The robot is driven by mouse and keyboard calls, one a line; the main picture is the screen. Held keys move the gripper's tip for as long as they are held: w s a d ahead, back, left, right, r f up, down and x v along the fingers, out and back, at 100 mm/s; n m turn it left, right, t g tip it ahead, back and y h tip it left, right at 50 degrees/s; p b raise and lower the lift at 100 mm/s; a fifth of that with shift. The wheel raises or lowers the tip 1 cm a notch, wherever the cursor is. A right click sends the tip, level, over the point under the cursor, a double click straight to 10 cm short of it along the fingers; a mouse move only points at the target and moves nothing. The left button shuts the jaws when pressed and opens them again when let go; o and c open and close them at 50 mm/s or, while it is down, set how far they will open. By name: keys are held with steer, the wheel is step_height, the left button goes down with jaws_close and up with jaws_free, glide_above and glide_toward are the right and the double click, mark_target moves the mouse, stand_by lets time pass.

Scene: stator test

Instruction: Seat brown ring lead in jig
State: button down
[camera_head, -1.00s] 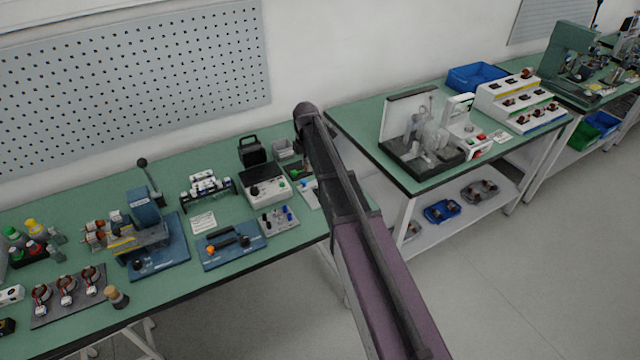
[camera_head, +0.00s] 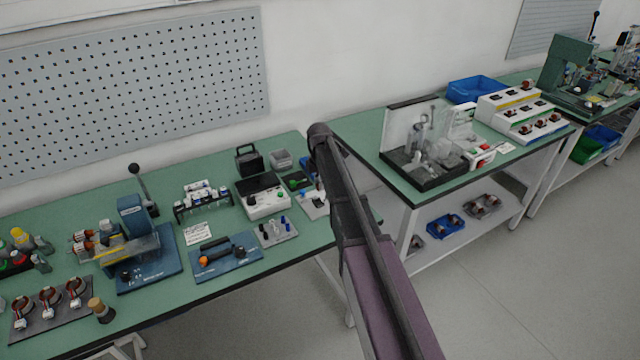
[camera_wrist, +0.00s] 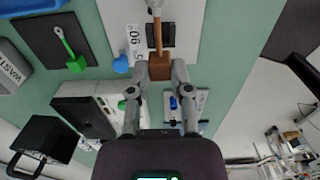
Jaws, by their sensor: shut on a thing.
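In the wrist view my gripper (camera_wrist: 162,72) is shut on the brown ring lead (camera_wrist: 159,68). A brown block sits between the fingertips, and a thin brown stem runs up from it to a grey-white end at the top edge. Behind the lead is a pale plate (camera_wrist: 187,48), which looks like the jig, with a black block and a "90" label. The stem crosses in front of the black block; I cannot tell whether they touch. In the head view my arm hides the gripper and lead, and part of the pale plate (camera_head: 312,208) shows beside it.
A grey WASTE bin (camera_wrist: 12,68) and a control box (camera_head: 263,199) stand nearby. The bench's front edge (camera_head: 200,296) is close, with a gap before the right table.

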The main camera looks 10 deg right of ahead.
mark_target(319, 203)
steer(key=shift+f, duration=0.1)
steer(key=shift+f+b, duration=1.85)
steer(key=shift+b, duration=0.1)
steer(key=shift+f+b, duration=1.05)
stand_by(1.1)
steer(key=shift+c, duration=2.3)
jaws_free()
steer(key=shift+s, duration=0.1)
